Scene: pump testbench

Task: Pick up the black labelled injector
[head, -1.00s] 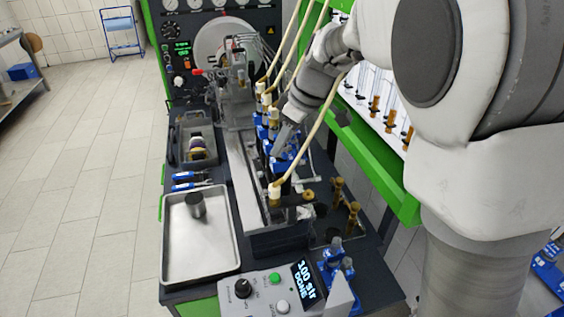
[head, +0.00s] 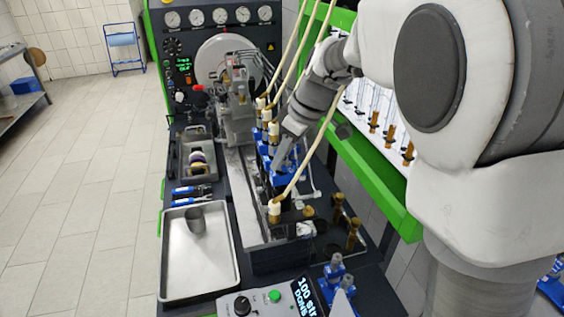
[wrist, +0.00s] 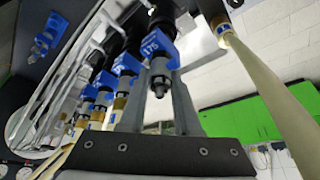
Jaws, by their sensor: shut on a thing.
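My gripper (head: 279,170) reaches down to the row of blue-collared injectors on the bench. In the wrist view, my gripper (wrist: 160,55) has its two fingers on either side of an injector (wrist: 159,78) with a dark body, a grey tip and a blue, printed collar. It is shut on this injector.
Pale hoses with brass ends (head: 275,208) run close to my gripper. A metal tray (head: 182,276) with a grey cup (head: 195,220) lies at the bench's front left. A control box (head: 240,304) is at the front. A green-framed rack (head: 362,150) stands to the right.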

